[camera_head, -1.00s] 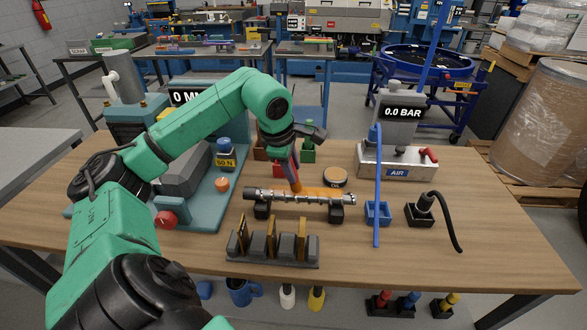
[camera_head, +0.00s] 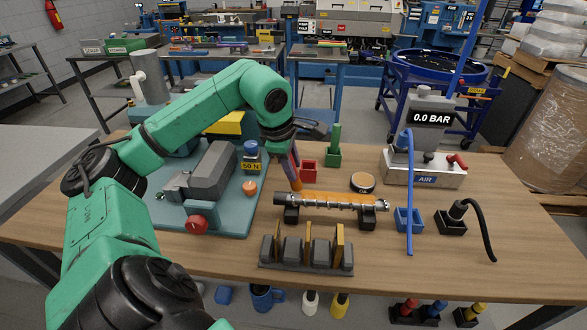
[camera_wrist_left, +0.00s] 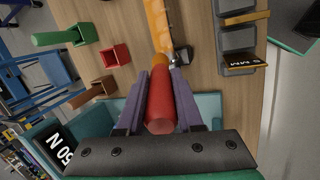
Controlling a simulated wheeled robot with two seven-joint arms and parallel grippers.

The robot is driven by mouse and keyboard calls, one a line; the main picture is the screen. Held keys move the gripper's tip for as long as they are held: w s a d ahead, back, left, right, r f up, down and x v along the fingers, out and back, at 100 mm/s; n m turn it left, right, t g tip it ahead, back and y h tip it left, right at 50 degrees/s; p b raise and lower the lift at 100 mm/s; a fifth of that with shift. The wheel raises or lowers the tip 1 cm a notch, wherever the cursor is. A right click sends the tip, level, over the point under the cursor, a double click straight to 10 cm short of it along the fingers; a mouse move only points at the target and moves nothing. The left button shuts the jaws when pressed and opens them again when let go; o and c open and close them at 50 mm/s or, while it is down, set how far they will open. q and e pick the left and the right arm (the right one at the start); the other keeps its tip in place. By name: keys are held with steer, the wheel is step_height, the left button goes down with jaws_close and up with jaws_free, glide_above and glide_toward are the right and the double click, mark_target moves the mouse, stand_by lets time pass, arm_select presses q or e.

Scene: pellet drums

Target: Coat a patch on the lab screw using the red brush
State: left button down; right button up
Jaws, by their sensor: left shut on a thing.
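The lab screw (camera_head: 372,205) lies across two black supports on the wooden table. Orange coating covers much of its left and middle length; the right end is bare metal. My left gripper (camera_head: 290,163) is shut on the red brush (camera_head: 295,178), above the screw's left part. The brush points down with its orange tip at or just above the screw; I cannot tell whether they touch. In the left wrist view, the brush's red handle (camera_wrist_left: 160,108) sits between the purple fingers, its tip overlapping the orange-coated screw (camera_wrist_left: 157,22). My right gripper is not in view.
A red holder (camera_head: 308,173) stands empty behind the screw, beside a green holder (camera_head: 333,156) with a green handle. A round tin (camera_head: 363,183) and blue holder (camera_head: 408,222) are nearby. A slotted grey rack (camera_head: 305,256) stands in front.

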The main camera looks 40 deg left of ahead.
arm_select(q)
steer(key=r+p, duration=0.1)
steer(key=r, duration=0.2)
steer(key=r+p, duration=0.2)
steer(key=r, duration=0.1)
steer(key=shift+w+d, duration=0.15)
steer(key=shift+d, duration=0.05)
steer(key=shift+w+d+r+p, duration=0.1)
steer(key=shift+d+r+p, duration=0.05)
steer(key=shift+r+p, duration=0.15)
steer(key=shift+f, duration=0.1)
